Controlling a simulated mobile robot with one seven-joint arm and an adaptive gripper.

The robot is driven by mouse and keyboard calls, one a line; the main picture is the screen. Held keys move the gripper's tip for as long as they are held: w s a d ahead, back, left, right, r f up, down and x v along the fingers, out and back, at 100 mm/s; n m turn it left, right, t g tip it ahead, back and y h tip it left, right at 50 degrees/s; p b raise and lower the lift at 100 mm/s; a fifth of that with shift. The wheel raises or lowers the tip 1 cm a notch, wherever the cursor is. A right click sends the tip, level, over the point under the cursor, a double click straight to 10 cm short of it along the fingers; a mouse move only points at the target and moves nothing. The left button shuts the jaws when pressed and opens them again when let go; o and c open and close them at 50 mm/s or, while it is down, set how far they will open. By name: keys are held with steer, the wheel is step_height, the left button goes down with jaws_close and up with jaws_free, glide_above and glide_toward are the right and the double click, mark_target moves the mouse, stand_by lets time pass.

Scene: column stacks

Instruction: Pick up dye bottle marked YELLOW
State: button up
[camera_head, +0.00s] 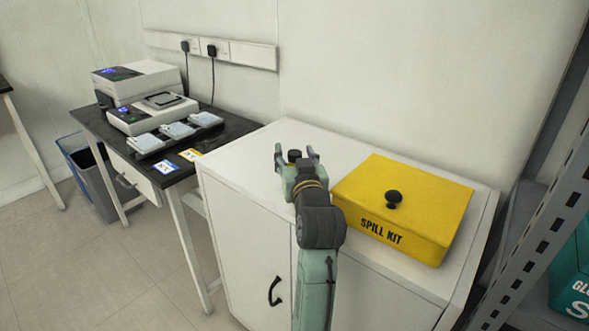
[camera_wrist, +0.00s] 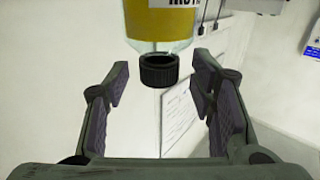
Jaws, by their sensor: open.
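A clear bottle with yellow contents (camera_wrist: 160,22) and a black ribbed cap (camera_wrist: 158,70) shows at the top of the wrist view. Part of a white label shows at the picture's edge, but I cannot read its word. My gripper (camera_head: 295,156) is open over the white cabinet, and its two fingers also show in the wrist view (camera_wrist: 161,84). The cap lies between the fingers in that picture, with a gap on both sides. In the head view a small black cap (camera_head: 294,154) shows between the fingers; the bottle's body is hidden behind my gripper.
A yellow spill kit box (camera_head: 440,205) with a black knob sits close to the right of my arm on the white cabinet (camera_head: 240,160). A black-topped bench (camera_head: 225,137) with lab devices stands left. Grey shelving (camera_head: 545,225) is at the far right.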

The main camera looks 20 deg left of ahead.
steer(key=shift+w+a, duration=0.25)
steer(key=shift+w, duration=0.25)
steer(key=shift+c, duration=0.6)
steer(key=shift+f, duration=0.1)
jaws_close()
